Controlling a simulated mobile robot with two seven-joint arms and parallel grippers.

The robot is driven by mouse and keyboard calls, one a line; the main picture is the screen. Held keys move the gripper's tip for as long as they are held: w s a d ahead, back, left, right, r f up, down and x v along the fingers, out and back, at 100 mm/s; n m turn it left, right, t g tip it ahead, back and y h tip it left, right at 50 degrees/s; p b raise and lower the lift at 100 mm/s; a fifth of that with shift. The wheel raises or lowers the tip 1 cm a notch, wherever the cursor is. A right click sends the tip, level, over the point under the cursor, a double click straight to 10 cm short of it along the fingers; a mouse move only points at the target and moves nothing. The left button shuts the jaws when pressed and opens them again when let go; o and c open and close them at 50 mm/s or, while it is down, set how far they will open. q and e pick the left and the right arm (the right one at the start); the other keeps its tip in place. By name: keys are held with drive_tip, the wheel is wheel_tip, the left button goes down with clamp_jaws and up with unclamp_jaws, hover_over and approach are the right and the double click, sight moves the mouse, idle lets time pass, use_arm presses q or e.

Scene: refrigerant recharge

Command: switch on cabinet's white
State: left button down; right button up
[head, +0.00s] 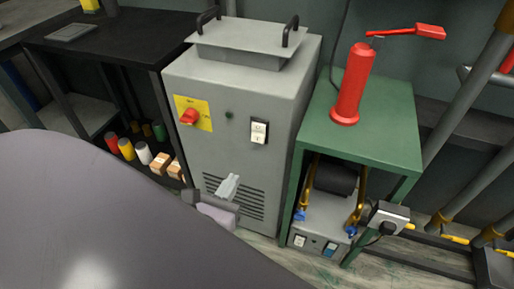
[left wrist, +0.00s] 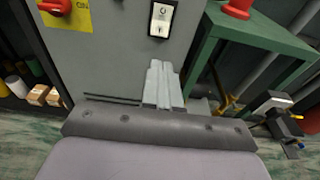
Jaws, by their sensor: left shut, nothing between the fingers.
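The grey cabinet (head: 210,84) stands in the middle of the head view. On its front is a white rocker switch (head: 259,131) in a dark frame, right of a red knob (head: 189,116) on a yellow plate. The switch also shows at the top of the left wrist view (left wrist: 161,19). My left gripper (head: 229,184) is shut and empty, in front of the cabinet's vent slots and below the switch. In the left wrist view its closed fingers (left wrist: 161,66) point up toward the switch, with a gap between. My right gripper is not in view.
A green stand (head: 405,150) is close on the right, with a red cylinder (head: 352,85) on top and a grey unit with two small switches (head: 318,245) beneath. A dark shelf (head: 110,38) with cans and boxes is on the left. My arm covers the lower left.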

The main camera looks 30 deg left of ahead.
use_arm(q)
drive_tip(key=b, duration=0.2)
approach(258, 141)
drive_tip(key=x, duration=0.5)
drive_tip(key=shift+w+a+f+b, duration=0.15)
drive_tip(key=shift+w+b, duration=0.2)
drive_tip(key=shift+w, duration=0.55)
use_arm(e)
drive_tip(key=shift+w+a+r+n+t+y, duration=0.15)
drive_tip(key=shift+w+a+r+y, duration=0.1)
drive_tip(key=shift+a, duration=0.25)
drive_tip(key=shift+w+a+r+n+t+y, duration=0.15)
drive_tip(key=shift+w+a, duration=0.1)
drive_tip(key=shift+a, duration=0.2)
